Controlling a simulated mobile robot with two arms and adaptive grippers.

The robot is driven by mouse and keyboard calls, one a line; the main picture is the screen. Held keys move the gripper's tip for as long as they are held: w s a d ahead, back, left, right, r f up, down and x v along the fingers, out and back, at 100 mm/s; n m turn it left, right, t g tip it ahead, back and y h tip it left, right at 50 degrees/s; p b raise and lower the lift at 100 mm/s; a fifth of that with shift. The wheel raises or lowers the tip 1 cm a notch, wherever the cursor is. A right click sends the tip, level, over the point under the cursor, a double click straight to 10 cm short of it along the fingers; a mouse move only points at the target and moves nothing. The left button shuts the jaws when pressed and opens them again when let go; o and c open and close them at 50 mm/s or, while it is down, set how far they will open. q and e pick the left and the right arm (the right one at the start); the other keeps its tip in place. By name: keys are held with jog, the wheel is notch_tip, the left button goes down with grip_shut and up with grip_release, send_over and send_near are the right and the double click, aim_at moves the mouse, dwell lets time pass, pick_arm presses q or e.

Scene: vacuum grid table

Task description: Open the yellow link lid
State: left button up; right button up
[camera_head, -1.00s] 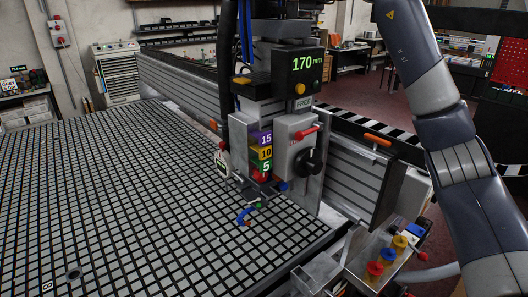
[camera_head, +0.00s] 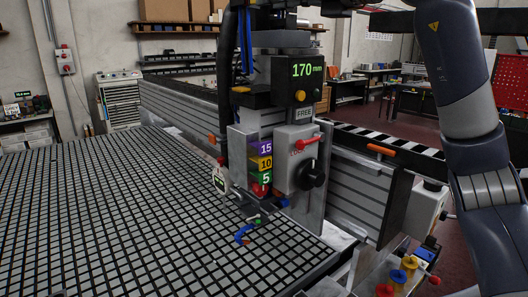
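No part is clearly recognisable as the yellow link lid. A yellow-topped post (camera_head: 409,262) stands in a row with a blue-topped post (camera_head: 397,277) and a red-topped post (camera_head: 384,290) at the bottom right, beside the gantry. My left arm and gripper are out of view.
The black-and-grey grid table (camera_head: 100,215) fills the left and is mostly bare. The gantry beam (camera_head: 360,195) has an orange handle (camera_head: 381,150).

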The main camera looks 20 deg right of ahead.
jog(key=s+a+f+n+g+y, duration=0.1)
jog(key=a+f+g+y, duration=0.2)
jog(key=a+f+y, duration=0.3)
jog(key=s+a+f+n+g+y, duration=0.2)
jog(key=a+f+g+y, duration=0.15)
jog(key=a+y, duration=0.4)
jog(key=shift+w+d+f+m+t+h, duration=0.65)
jog(key=shift+d+f+m+t+h, duration=1.7)
jog(key=shift+m, duration=2.8)
jog(key=shift+w+d+f+m+t+h, duration=0.65)
jog(key=shift+d+f+m+t+h, duration=0.65)
jog(key=shift+f+m+t+h, duration=2.3)
jog(key=shift+w+d+f+m+t+h, duration=0.65)
jog(key=shift+d+f+m+t+h, duration=1.1)
jog(key=shift+f+m+h, duration=3.3)
notch_tip(320, 180, up, 3)
jog(key=m+y, duration=0.3)
jog(key=shift+d+y, duration=0.1)
jog(key=shift+y, duration=0.15)
jog(key=o, duration=0.3)
